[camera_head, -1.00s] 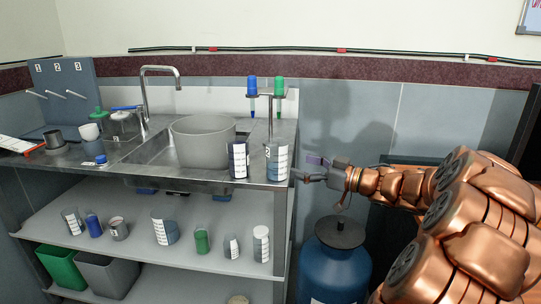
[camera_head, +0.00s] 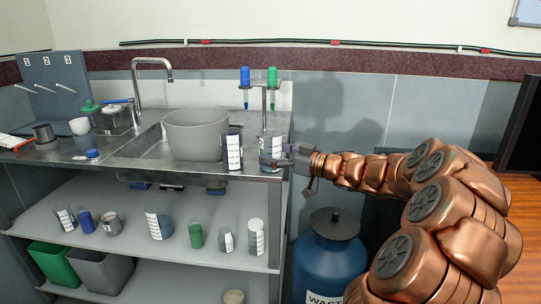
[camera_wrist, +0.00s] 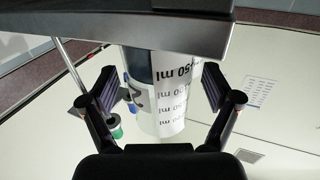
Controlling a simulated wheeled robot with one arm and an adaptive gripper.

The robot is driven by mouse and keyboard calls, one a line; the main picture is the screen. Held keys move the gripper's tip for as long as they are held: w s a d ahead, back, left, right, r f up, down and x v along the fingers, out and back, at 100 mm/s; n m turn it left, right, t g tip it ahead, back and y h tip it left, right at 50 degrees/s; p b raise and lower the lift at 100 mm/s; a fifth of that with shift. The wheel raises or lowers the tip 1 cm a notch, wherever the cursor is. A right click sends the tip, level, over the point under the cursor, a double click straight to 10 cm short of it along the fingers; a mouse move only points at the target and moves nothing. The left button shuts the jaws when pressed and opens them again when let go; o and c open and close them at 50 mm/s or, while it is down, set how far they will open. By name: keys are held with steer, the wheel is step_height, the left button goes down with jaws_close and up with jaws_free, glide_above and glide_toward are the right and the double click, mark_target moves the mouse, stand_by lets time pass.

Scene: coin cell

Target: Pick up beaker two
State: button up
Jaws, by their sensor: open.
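Beaker two (camera_head: 267,152), a clear beaker with a dark "2" and a white printed scale, stands upright at the right front end of the counter. In the wrist view the beaker (camera_wrist: 165,95) lies between the two dark finger pads, with gaps visible on both sides. My gripper (camera_head: 279,158) reaches in from the right at the height of the beaker, open and overlapping it in the head view. In the wrist view my gripper (camera_wrist: 160,90) holds nothing. The beaker's top is partly hidden there by a dark part above.
Another graduated beaker (camera_head: 232,152) stands close to the left. A stand with blue and green droppers (camera_head: 258,85) rises behind. A grey bucket (camera_head: 196,135) sits in the sink. A blue waste drum (camera_head: 329,262) stands below right. Several vessels line the shelf (camera_head: 130,222).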

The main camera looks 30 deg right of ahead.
steer(key=shift+w+a, duration=0.2)
steer(key=shift+w, duration=0.2)
steer(key=c, duration=1.3)
